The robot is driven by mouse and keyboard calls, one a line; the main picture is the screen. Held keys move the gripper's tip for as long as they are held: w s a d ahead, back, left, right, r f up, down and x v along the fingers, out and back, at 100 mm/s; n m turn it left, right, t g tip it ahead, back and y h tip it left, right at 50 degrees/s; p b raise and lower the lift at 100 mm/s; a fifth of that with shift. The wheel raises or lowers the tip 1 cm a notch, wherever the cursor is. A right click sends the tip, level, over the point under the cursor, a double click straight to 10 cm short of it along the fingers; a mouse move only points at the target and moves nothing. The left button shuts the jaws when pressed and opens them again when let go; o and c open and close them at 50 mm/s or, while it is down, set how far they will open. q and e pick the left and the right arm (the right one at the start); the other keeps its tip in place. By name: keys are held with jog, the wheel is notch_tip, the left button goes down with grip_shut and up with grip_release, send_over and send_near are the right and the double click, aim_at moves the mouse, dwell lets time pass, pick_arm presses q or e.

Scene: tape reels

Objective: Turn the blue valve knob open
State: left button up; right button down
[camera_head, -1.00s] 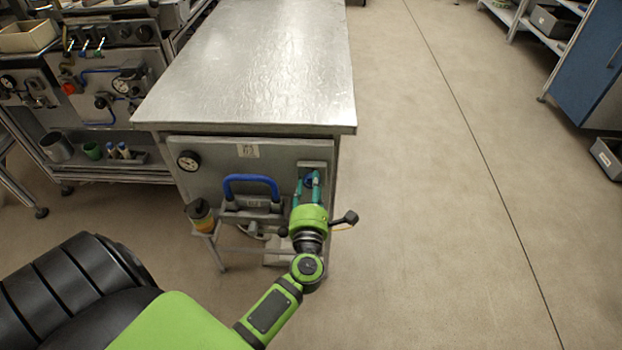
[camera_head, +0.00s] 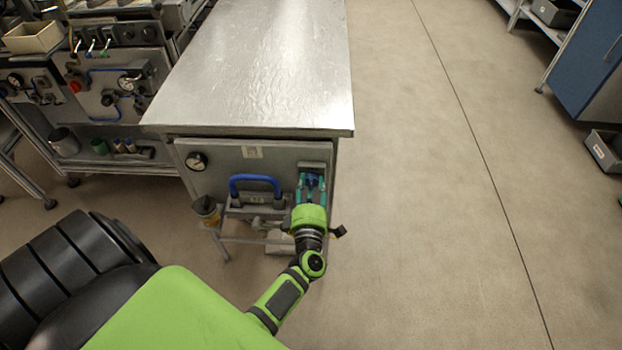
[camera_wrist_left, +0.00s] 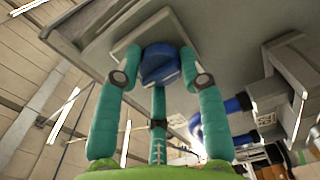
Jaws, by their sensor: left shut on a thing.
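The blue valve knob (camera_head: 312,180) sits on the right part of the grey front panel under the metal-topped bench. It also shows in the left wrist view (camera_wrist_left: 160,65), on a pale square plate. My left gripper (camera_head: 312,185) is green with teal fingers and is shut on the knob. In the wrist view, one finger lies on each side of the knob and a third finger comes up below it. The fingers hide part of the knob's sides. My right gripper is not in view.
A blue handle (camera_head: 255,184) is left of the knob on the same panel, with a gauge (camera_head: 196,161) further left. A cup (camera_head: 206,210) with a yellow band stands below the gauge. The bench top (camera_head: 260,70) is bare.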

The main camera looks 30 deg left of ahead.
pick_arm(q)
jog(key=shift+w+d+r+m, duration=0.1)
jog(key=shift+w+r+m, duration=0.05)
jog(key=shift+m, duration=0.25)
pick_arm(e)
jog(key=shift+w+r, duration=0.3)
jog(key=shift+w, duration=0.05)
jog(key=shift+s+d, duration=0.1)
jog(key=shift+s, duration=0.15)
pick_arm(q)
jog(key=o, duration=1.1)
jog(key=shift+o, duration=0.2)
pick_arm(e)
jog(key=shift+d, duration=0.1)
